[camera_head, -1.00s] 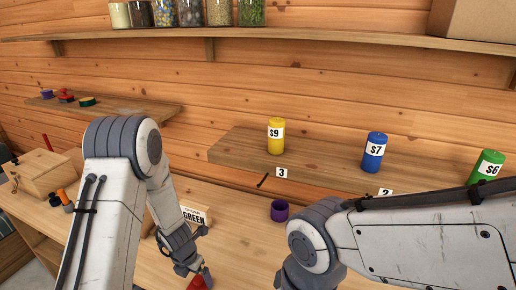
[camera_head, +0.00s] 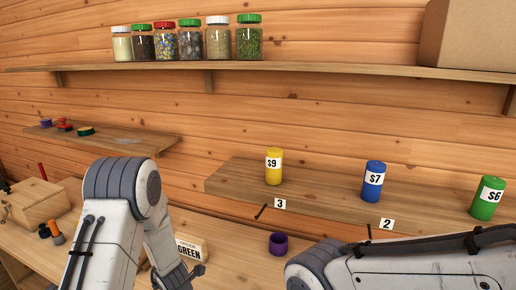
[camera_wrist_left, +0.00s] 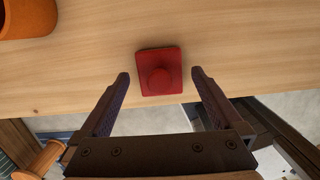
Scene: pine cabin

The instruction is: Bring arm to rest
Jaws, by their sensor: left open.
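My left arm comes in from the left in the head view, and its wrist end is low at the picture's bottom edge. In the left wrist view, my left gripper (camera_wrist_left: 160,74) is open, with its two fingers apart. A red square block with a round knob (camera_wrist_left: 159,86) lies on the wooden table near its edge. It shows in the space between and beyond the fingertips; I cannot tell the height gap. My right arm crosses the lower right of the head view, and its gripper is outside the picture.
A wooden box (camera_head: 36,203) is at left. An orange rounded thing (camera_wrist_left: 28,16) is near the gripper.

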